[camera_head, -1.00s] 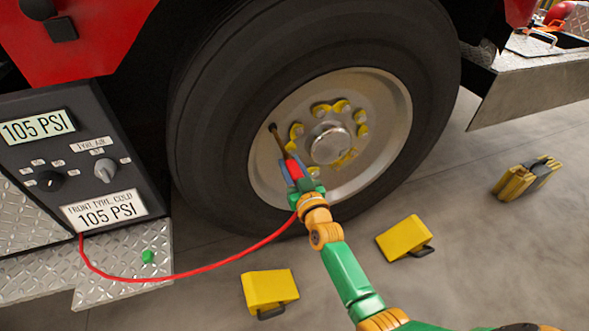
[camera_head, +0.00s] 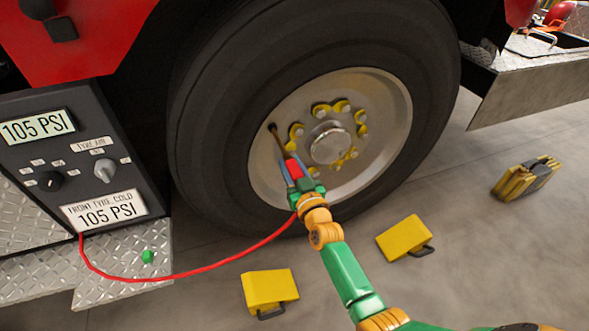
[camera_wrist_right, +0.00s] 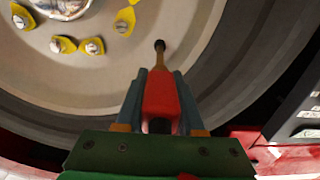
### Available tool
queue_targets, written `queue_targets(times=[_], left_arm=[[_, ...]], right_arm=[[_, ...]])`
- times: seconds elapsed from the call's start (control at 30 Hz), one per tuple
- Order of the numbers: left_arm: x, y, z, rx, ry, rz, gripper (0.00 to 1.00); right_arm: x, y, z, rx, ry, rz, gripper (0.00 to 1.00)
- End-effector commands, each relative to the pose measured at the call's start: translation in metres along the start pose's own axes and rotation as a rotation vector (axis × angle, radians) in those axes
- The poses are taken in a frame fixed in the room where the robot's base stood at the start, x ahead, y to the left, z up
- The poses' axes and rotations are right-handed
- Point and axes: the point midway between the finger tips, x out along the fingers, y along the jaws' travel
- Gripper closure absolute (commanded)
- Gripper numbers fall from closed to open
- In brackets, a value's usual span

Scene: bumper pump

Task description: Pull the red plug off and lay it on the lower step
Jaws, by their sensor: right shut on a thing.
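The red plug (camera_head: 292,168) is at the wheel, at the lower end of the brass valve stem (camera_head: 277,140). In the right wrist view the red plug (camera_wrist_right: 160,95) lies between the two fingers, with the valve stem (camera_wrist_right: 160,58) in line beyond its tip. My right gripper (camera_head: 290,172) is shut on the plug. Whether plug and stem still touch is hard to tell. A red hose (camera_head: 200,273) runs from the gauge panel to the gripper. The lower step (camera_head: 120,262) is diamond plate, at lower left, with a small green cap (camera_head: 148,256) on it. My left gripper is not in view.
The gauge panel (camera_head: 85,160) stands left of the tyre (camera_head: 215,130). Two yellow chocks (camera_head: 268,288) (camera_head: 404,237) lie on the floor near my right arm. A folded yellow chock set (camera_head: 525,180) lies farther right. Floor between them is clear.

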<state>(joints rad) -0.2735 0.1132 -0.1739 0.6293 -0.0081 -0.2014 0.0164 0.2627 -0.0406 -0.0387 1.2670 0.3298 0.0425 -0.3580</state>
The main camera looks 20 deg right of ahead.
Motion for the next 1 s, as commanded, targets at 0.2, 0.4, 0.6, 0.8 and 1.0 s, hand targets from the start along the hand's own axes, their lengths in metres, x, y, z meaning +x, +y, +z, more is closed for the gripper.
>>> queue_targets(times=[0.2, 0.4, 0.6, 0.8, 1.0], left_arm=[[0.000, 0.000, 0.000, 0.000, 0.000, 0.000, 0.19], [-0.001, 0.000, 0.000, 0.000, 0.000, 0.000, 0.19], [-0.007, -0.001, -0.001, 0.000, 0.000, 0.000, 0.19], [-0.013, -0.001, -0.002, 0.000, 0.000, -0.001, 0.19], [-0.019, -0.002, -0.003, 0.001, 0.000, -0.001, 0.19]], right_arm=[[0.000, 0.000, 0.000, 0.000, 0.000, 0.000, 1.00], [0.000, 0.000, -0.001, 0.000, 0.001, 0.000, 1.00], [-0.007, 0.000, -0.002, -0.001, 0.000, 0.000, 1.00], [-0.015, 0.000, -0.002, -0.001, 0.000, 0.001, 1.00], [-0.023, 0.000, -0.002, 0.000, 0.001, 0.001, 1.00]])
